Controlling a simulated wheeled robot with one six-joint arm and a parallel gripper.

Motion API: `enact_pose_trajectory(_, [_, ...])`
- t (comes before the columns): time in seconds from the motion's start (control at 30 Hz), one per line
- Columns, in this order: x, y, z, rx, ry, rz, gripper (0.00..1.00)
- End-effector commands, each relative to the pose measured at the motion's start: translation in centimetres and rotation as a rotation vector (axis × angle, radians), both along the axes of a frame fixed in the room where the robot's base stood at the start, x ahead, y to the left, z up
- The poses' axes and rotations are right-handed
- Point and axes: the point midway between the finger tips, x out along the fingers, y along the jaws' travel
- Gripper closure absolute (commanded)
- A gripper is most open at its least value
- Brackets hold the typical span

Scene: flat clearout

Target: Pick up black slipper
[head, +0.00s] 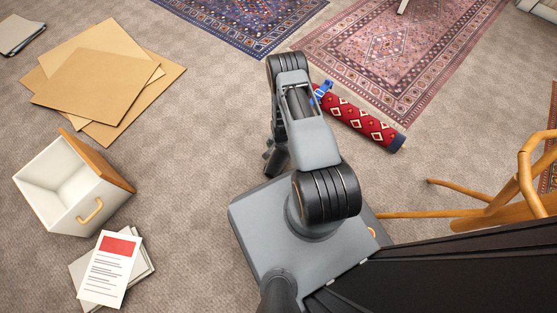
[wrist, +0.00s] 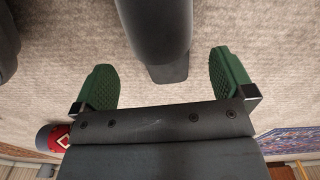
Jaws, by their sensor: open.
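In the wrist view my gripper (wrist: 166,88) is open, its green-padded fingers spread apart over the carpet. A smooth dark shape (wrist: 155,35), which looks like the black slipper, comes down from the top edge into the gap between the fingers. It stands clear of both pads, and its far end is cut off. In the head view my gripper (head: 272,155) shows only in part, low beside my arm just ahead of my base. I cannot make out the slipper there; my arm covers that area.
Another dark shape (wrist: 6,45) is cut off at the wrist view's left edge. A rolled red rug (head: 358,118) lies right of my arm. Cardboard sheets (head: 95,75), a white drawer (head: 55,190) and papers (head: 110,268) lie left. A wooden chair (head: 500,195) is at right.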

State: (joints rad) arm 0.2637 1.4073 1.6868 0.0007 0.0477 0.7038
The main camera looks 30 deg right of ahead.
Motion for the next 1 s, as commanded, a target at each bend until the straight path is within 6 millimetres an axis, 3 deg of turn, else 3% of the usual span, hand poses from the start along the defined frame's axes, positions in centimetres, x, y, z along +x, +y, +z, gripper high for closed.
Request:
enact_pose_trajectory(0.4, [-0.1, 0.0, -4.9, 0.000, 0.000, 0.000, 0.00])
enact_pose_trajectory(0.67, [0.0, 0.0, -5.1, 0.001, -0.001, 0.000, 0.00])
enact_pose_trajectory(1.0, [0.0, 0.0, -5.0, 0.001, -0.001, 0.000, 0.31])
